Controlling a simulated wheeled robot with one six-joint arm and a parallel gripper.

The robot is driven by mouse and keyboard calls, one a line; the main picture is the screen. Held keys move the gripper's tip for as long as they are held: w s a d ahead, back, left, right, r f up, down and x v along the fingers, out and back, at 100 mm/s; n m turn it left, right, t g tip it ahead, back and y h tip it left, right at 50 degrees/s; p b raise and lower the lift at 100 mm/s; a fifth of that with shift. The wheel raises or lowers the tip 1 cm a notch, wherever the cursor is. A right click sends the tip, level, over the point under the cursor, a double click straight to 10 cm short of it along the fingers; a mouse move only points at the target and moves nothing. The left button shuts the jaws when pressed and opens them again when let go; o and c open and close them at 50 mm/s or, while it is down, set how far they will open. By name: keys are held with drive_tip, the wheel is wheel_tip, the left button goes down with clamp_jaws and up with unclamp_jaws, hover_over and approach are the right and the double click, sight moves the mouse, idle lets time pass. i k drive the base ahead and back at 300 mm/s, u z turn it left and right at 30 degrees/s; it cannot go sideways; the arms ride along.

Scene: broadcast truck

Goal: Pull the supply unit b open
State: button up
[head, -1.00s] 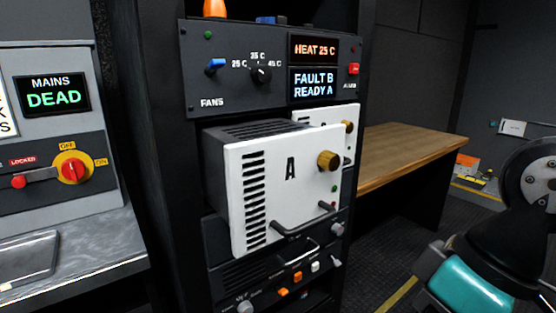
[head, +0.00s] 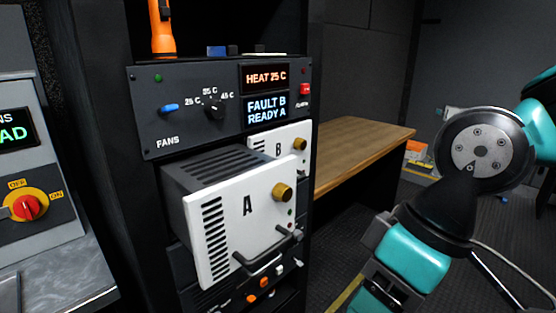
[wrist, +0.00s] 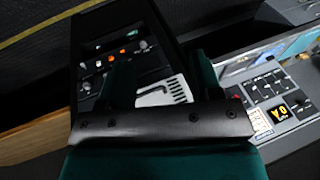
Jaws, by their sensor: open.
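Supply unit B (head: 292,138) sits in the rack with its white front, letter B and a brass knob showing; the rest of it is hidden behind supply unit A. Supply unit A (head: 228,235) sticks well out of the rack, with a white slotted front, a brass knob and a dark handle low down. My gripper (wrist: 164,78) is open and empty in the wrist view, its two teal fingers apart. A white slotted panel (wrist: 178,88) with a dark handle, likely unit A, shows between and beyond the fingers. In the head view my arm is at the right, apart from both units.
The control panel (head: 190,128) above the units reads HEAT 25 C, FAULT B, READY A. An orange torch (head: 162,28) stands on top. A wooden table (head: 360,150) is right of the rack. The mains cabinet (head: 50,225) is at the left. Floor shows between rack and arm.

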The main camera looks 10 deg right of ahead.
sight(277, 141)
drive_tip(key=u, duration=0.05)
drive_tip(key=k, duration=1.2)
drive_tip(key=z, duration=0.95)
drive_tip(key=i, duration=1.3)
drive_tip(key=u, duration=0.6)
drive_tip(key=i, duration=0.4)
drive_tip(key=u, duration=0.35)
